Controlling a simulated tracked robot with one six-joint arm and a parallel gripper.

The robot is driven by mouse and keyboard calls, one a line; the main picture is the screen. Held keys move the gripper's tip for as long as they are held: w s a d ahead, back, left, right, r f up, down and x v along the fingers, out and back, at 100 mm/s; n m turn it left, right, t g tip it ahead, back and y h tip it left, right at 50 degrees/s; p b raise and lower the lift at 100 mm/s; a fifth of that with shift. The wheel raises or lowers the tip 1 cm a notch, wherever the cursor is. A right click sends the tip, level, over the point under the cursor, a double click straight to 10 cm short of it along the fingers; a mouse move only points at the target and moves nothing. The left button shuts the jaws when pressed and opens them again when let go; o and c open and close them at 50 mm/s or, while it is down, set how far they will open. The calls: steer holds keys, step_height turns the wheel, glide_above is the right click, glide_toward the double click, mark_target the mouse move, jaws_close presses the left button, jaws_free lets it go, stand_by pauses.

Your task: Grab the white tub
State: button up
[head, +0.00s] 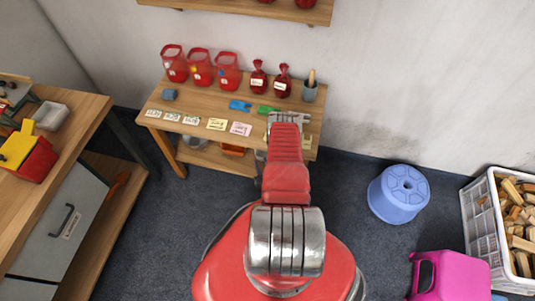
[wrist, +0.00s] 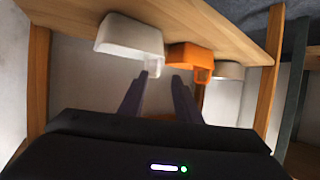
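In the wrist view, which looks upside down, the white tub (wrist: 128,36) stands on a low wooden shelf (wrist: 215,25), left of an orange tub (wrist: 190,55). My gripper (wrist: 164,77) is open and empty. Its fingers point toward the tubs; the left fingertip overlaps the white tub's right edge in the picture, and I cannot tell whether it touches. The right fingertip lies near the orange tub. In the head view my arm hides the white tub and most of my gripper; the orange tub (head: 232,150) shows on the lower shelf.
A grey tub (wrist: 229,71) stands beyond the orange one. The wooden table (head: 185,100) above carries red jugs (head: 200,69), sacks and cards. A pale box (head: 50,115) is on the left bench. A blue stool (head: 398,195) and white crate (head: 480,215) stand right.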

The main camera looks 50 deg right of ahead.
mark_target(257, 158)
steer(key=shift+x, duration=2.2)
steer(key=shift+x, duration=2.65)
steer(key=shift+d+r, duration=0.15)
steer(key=shift+r, duration=0.05)
steer(key=shift+c, duration=0.6)
jaws_close()
